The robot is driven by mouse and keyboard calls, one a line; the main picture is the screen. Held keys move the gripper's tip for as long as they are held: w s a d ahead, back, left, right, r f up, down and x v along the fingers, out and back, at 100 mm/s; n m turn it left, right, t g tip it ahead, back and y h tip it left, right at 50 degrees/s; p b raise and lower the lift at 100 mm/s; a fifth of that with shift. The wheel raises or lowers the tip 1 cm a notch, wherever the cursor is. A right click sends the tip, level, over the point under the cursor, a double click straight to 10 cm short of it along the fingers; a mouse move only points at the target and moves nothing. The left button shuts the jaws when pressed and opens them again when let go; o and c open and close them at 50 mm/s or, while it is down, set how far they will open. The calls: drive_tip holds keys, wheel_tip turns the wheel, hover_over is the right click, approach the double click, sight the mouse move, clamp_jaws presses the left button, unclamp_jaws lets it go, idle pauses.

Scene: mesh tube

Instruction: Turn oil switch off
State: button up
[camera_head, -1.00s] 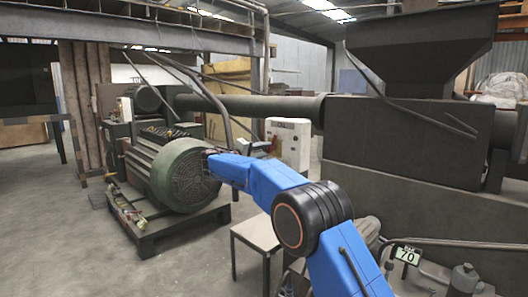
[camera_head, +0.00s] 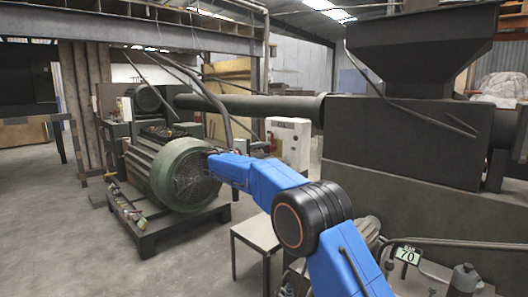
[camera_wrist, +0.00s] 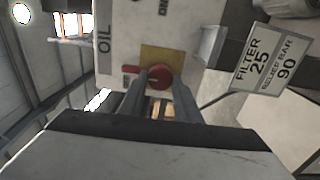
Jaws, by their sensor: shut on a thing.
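The oil switch is a red rotary knob (camera_wrist: 160,77) on a yellow plate (camera_wrist: 163,54), on a white panel (camera_wrist: 130,30) marked "OIL" in the wrist view. The panel appears tilted in that view. My gripper (camera_wrist: 158,84) is shut on the red knob, with one finger on each side of it. In the head view, the white control box (camera_head: 290,140) stands beyond my blue arm. My fingertips and the knob are too small or hidden to make out there.
In the wrist view, a sign (camera_wrist: 268,62) reading "FILTER 25" and "RELIEF BAR 90" is at the right. In the head view, a green motor (camera_head: 184,174) stands left of my arm and a large dark machine (camera_head: 400,150) right of it. Open floor (camera_head: 60,240) lies at left.

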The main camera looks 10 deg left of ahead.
drive_tip(key=o, duration=1.1)
drive_tip(key=shift+a, duration=0.1)
drive_tip(key=shift+c, duration=0.2)
drive_tip(key=v, duration=1.7)
drive_tip(key=shift+s, duration=0.2)
drive_tip(key=shift+a+f, duration=0.1)
drive_tip(key=shift+a, duration=0.05)
